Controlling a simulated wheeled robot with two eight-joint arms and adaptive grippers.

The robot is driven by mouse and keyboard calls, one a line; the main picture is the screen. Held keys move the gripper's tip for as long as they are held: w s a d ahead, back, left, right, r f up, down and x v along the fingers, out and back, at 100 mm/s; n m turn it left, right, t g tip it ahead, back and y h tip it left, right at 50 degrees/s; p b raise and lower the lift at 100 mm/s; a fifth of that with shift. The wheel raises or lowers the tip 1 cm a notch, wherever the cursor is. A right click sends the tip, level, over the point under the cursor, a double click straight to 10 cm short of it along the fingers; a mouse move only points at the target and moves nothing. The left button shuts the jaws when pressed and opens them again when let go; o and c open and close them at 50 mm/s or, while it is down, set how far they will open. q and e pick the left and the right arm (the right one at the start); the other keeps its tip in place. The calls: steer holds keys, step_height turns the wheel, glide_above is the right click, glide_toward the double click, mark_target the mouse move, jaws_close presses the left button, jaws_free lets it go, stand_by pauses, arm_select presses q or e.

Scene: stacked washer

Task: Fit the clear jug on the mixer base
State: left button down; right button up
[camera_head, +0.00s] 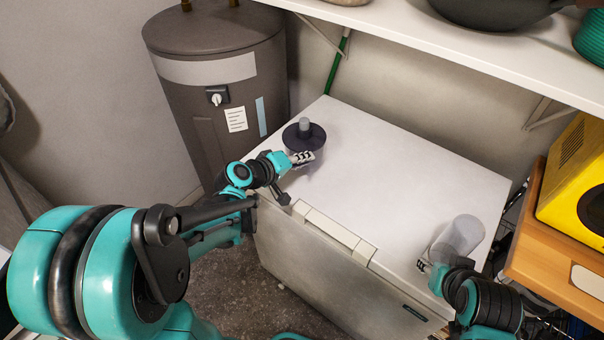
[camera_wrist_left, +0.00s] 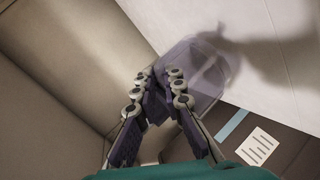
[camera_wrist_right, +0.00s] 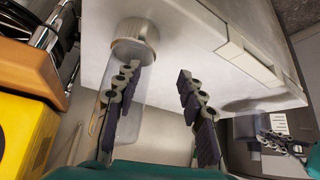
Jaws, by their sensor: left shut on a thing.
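The clear jug (camera_head: 459,238) stands at the right front of the white chest top (camera_head: 398,165). It also shows in the right wrist view (camera_wrist_right: 136,42), where it looks see-through with a greyish end. My right gripper (camera_head: 428,268) is beside the jug. Its fingers (camera_wrist_right: 158,90) are spread; one overlaps the jug in the picture, and contact cannot be told. A dark, tinted round piece with a grey knob, which looks like the mixer base (camera_head: 304,135), is at the chest's far left. My left gripper (camera_head: 300,159) is shut on its see-through side, also seen in the left wrist view (camera_wrist_left: 205,85).
A brown tank (camera_head: 215,80) stands close to the chest's left. A white shelf (camera_head: 450,45) with pots hangs above the back. A yellow appliance (camera_head: 580,170) sits on a wooden stand (camera_head: 545,255) at the right. The chest's middle is clear.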

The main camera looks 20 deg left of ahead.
arm_select(q)
steer(key=f, duration=0.1)
steer(key=f+b, duration=0.1)
steer(key=f, duration=0.1)
steer(key=f+b, duration=0.1)
steer(key=shift+w+a+f, duration=0.2)
steer(key=shift+a+f, duration=0.1)
steer(key=shift+a, duration=0.05)
steer(key=shift+r, duration=0.15)
steer(key=c, duration=2)
jaws_free()
steer(key=shift+f+b, duration=0.2)
steer(key=shift+b, duration=0.1)
steer(key=o, duration=0.4)
steer(key=shift+s, duration=0.1)
